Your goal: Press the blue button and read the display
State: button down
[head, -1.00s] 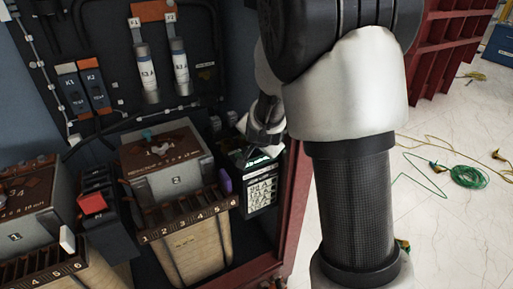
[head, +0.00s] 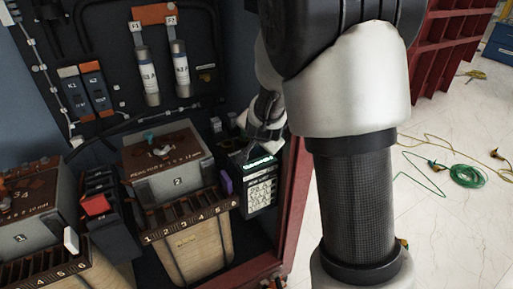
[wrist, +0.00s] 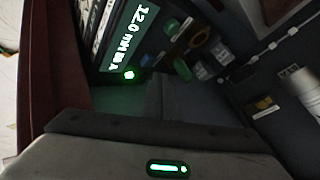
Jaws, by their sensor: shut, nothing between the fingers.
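A black meter (head: 262,195) stands at the right end of the cabinet. Its display (head: 258,163) glows with teal-green characters. In the wrist view the display (wrist: 139,36) is tilted and large, with lit characters that seem to begin "12.0 m"; the rest I cannot read surely. A small green light (wrist: 129,74) glows beside it. My gripper (head: 262,143) is shut and empty, just above and behind the display; its tips are small and partly hidden. Its grey body fills the bottom of the wrist view.
The red cabinet edge (head: 292,205) is close on the right. Cables (head: 467,175) lie on the open floor.

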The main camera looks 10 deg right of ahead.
jog(key=shift+r+p, duration=1.75)
jog(key=shift+r, duration=0.5)
jog(key=s+a+r+n+g+y, duration=0.2)
jog(key=s+r+n, duration=0.3)
jog(key=s+r, duration=0.85)
jog(key=s+d+r+n+g, duration=0.15)
jog(key=s+n, duration=0.35)
jog(key=s, duration=1.3)
notch_tip(320, 180, up, 20)
jog(key=s+h+p, duration=0.1)
jog(key=p, duration=1.9)
jog(key=shift+d+f, duration=0.15)
jog(key=shift+d, duration=0.2)
